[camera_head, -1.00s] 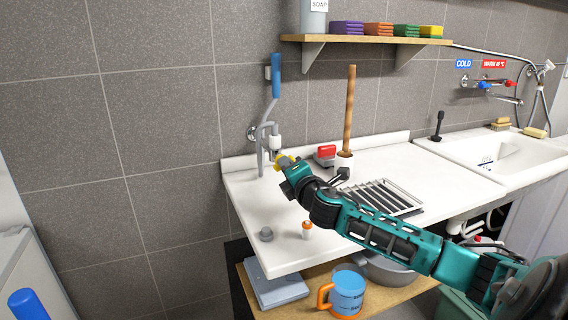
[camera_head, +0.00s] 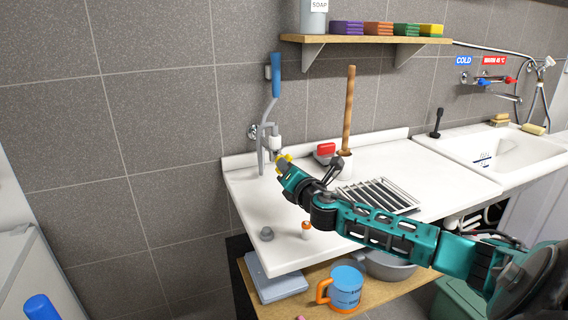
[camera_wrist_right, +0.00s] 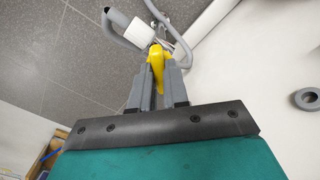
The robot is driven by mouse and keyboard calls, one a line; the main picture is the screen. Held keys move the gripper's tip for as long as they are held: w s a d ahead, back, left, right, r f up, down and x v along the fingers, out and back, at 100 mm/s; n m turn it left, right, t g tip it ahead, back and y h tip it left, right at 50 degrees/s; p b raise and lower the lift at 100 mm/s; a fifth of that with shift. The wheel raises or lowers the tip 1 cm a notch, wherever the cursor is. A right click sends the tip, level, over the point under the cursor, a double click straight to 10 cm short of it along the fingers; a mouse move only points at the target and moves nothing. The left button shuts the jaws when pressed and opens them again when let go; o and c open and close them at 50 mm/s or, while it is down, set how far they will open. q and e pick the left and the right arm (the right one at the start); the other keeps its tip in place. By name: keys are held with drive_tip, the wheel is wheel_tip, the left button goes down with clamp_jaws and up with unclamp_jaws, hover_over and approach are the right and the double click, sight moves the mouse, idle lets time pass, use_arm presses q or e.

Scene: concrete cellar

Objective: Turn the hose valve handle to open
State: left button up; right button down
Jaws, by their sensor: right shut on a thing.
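The hose valve has a yellow handle (camera_wrist_right: 156,66), which shows between the two grey fingers in the right wrist view. My right gripper (camera_head: 282,163) is shut on this handle, at the wall end of the white counter. The handle is mostly hidden by the gripper in the head view. The valve's white and grey body (camera_head: 274,142) stands just beyond the fingertips, with a grey hose looping beside it. A spray wand with a blue grip (camera_head: 276,75) hangs on the wall above. My left gripper is not in view.
The white counter (camera_head: 265,205) holds a grey stopper (camera_head: 267,233), an orange-capped bottle (camera_head: 306,230), a red-topped box (camera_head: 325,151), a wooden-handled tool (camera_head: 348,110) and a drain grate (camera_head: 378,197). A shelf (camera_head: 365,40) is above. A blue mug (camera_head: 347,288) stands below.

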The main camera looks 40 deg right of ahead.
drive_tip(key=n+p, duration=0.1)
drive_tip(key=n, duration=0.2)
drive_tip(key=shift+n+p, duration=0.3)
drive_tip(key=shift+n, duration=0.1)
drive_tip(key=n, duration=0.4)
drive_tip(key=c, duration=1)
unclamp_jaws()
drive_tip(key=v, duration=0.7)
